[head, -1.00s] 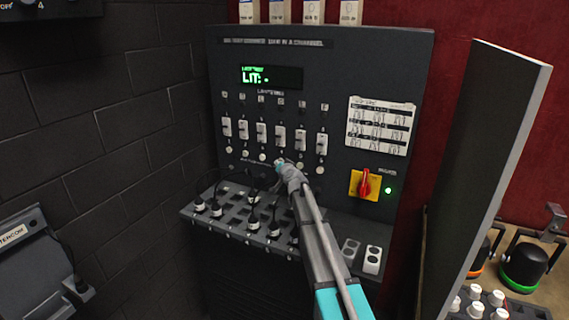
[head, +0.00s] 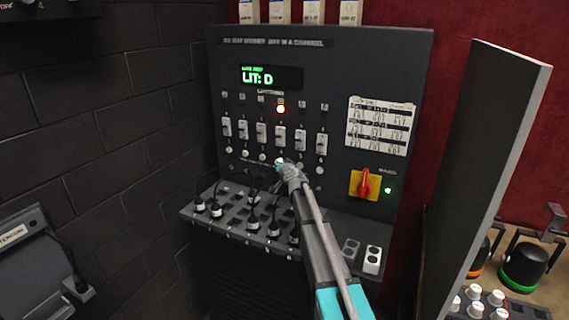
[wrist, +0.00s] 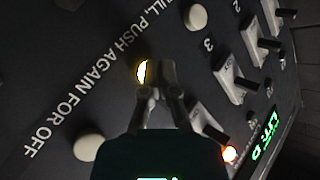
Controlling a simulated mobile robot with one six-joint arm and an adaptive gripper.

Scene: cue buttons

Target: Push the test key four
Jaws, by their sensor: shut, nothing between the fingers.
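Test key four (wrist: 141,72) is a round button glowing yellow in the wrist view, partly covered by my fingertips. My gripper (wrist: 154,72) is shut and empty, with its tips at the key and seemingly touching it. In the head view my gripper (head: 281,164) reaches the key row under the fourth slider and hides most of key four.
Neighbouring white keys, key three (wrist: 196,17) and key five (wrist: 89,147), lie on either side. White sliders (head: 280,135) stand above the keys. Black cables and plugs (head: 253,222) fill the shelf below. A red rotary switch (head: 365,185) is to the right.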

